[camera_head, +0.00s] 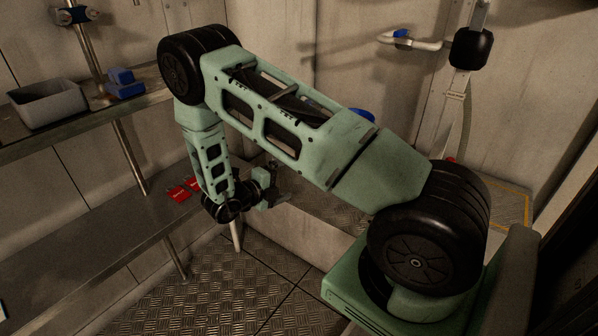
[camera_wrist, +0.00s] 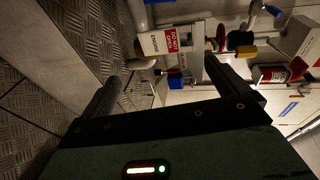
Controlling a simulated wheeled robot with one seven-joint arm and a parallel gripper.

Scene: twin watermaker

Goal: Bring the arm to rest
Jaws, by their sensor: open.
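My green arm is bent at the elbow, reaching up from its base and folding down toward the lower shelf. In the wrist view my gripper (camera_wrist: 161,72) shows two dark fingers spread wide apart. Nothing is held between them; only background shows there.
A grey bin (camera_head: 46,103) and blue blocks (camera_head: 124,84) are on the upper left shelf. The wrist view shows a sign (camera_wrist: 168,41) and valves beyond the fingers. Patterned metal floor (camera_head: 215,290) is clear.

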